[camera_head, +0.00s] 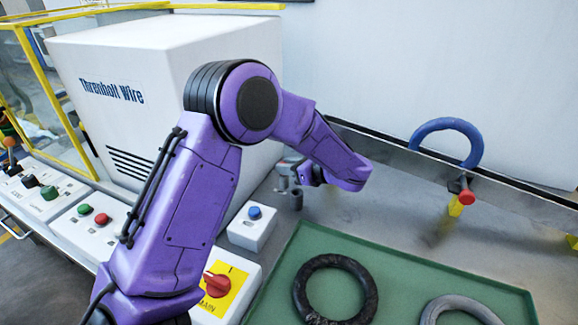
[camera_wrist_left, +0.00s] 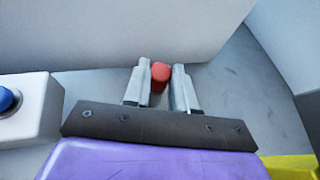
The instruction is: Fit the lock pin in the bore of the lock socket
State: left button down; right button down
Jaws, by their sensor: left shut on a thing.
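My left gripper (camera_head: 287,178) is beside the white machine housing, low over the grey bench. In the left wrist view my left gripper (camera_wrist_left: 158,85) has its two grey fingers shut on a small red piece, which looks like the head of the lock pin (camera_wrist_left: 160,74). The rest of the pin is hidden. In the head view a short dark grey cylinder (camera_head: 297,200) shows just under the gripper; I cannot tell whether it is the lock socket or part of the pin. No bore can be made out. My right gripper is not in view.
The white housing (camera_head: 150,75) stands close on the left. A box with a blue button (camera_head: 252,226) and a red rotary switch (camera_head: 218,286) lie in front. A green tray (camera_head: 405,262) holds a black coil (camera_head: 300,290) and a grey one.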

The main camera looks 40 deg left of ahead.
pick_arm(q)
jog(key=c, duration=0.8)
grip_release()
jog(key=shift+d, duration=0.1)
jog(key=b+v, duration=0.1)
jog(key=v, duration=0.9)
jog(key=shift+d+r, duration=0.15)
